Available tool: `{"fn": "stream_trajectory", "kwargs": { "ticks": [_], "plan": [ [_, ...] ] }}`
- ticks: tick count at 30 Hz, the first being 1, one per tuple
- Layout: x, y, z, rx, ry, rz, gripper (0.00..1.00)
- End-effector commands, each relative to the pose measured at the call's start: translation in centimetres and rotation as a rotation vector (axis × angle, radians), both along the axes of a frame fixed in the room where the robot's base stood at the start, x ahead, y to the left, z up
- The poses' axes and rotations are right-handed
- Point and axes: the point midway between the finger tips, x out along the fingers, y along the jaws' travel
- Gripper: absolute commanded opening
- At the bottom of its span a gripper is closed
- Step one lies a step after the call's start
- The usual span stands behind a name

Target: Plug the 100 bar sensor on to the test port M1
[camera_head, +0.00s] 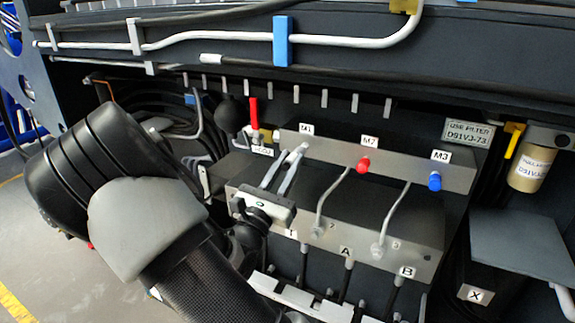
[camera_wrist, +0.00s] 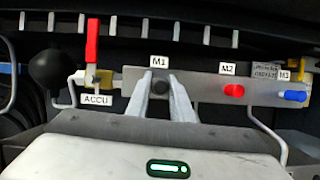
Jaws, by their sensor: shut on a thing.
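My gripper (camera_head: 296,155) reaches to the M1 position at the left end of the grey port bar (camera_head: 400,168). Its two pale fingers sit just below the M1 label (camera_head: 306,129). In the wrist view the fingertips (camera_wrist: 160,82) stand either side of a small dark round piece (camera_wrist: 160,87) in front of the bar, under the M1 label (camera_wrist: 159,62). The gripper is shut on this piece. I cannot tell whether it is the sensor or a cap on the port. The M1 port itself is hidden behind the fingers and the piece.
The red M2 cap (camera_head: 363,165) and blue M3 cap (camera_head: 434,181) are to the right on the bar. A red lever (camera_wrist: 92,42) and a black ball (camera_wrist: 53,68) are close on the left. Bent pipes (camera_head: 338,195) rise from the block below. A shelf edge overhangs above.

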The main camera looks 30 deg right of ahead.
Motion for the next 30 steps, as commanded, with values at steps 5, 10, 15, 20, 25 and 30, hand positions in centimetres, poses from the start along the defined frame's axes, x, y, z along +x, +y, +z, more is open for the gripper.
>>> {"fn": "stream_trajectory", "kwargs": {
  "ticks": [5, 10, 15, 20, 25, 30],
  "plan": [
    [0.2, -0.3, 0.0, -0.001, 0.0, 0.0, 0.0],
    [0.5, -0.6, 0.0, -0.001, 0.0, 0.0, 0.0],
    [0.7, -0.9, 0.0, -0.001, -0.001, -0.001, 0.0],
    [0.9, -1.2, 0.0, -0.001, -0.001, -0.001, 0.0],
    [0.9, -1.2, 0.0, 0.0, -0.002, -0.001, 0.27],
    [0.9, -1.2, 0.0, 0.001, -0.001, 0.0, 0.42]
  ]
}}
